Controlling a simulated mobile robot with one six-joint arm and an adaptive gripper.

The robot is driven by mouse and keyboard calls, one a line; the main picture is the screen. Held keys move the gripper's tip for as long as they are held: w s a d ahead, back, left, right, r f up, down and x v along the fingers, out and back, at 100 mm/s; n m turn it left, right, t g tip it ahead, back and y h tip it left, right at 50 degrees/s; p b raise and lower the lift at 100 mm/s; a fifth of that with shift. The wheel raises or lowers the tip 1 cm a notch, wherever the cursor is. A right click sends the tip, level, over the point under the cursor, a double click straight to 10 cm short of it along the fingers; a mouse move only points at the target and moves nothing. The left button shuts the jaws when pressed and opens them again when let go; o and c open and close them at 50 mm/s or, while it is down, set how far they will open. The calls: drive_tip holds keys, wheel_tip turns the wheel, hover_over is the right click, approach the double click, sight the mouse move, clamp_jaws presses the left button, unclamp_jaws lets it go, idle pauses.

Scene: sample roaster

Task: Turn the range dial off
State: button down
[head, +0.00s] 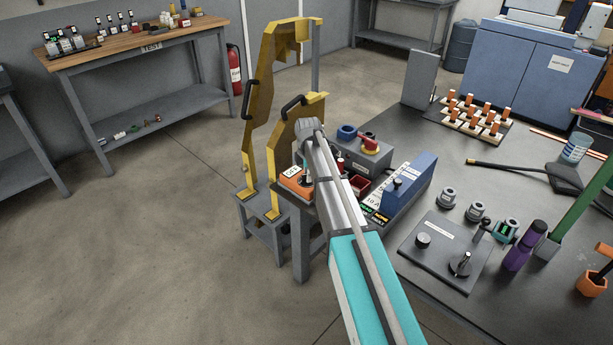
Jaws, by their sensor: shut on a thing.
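An orange meter (291,181) with a pale display lies at the near left corner of the dark table. My gripper (304,174) points down over the meter's face, shut on the range dial. The dial itself is hidden behind my gripper and wrist, so I cannot tell where its pointer stands. My arm comes in from the bottom middle and covers the right part of the meter.
A grey box with a red handle (369,146) and a blue unit (411,184) stand just right of my arm. Yellow panels (264,90) rise close behind the meter. A grey panel with knobs (441,252) lies nearer right. The floor at left is clear.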

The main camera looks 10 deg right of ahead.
idle(0.4)
drive_tip(key=c, duration=0.6)
unclamp_jaws()
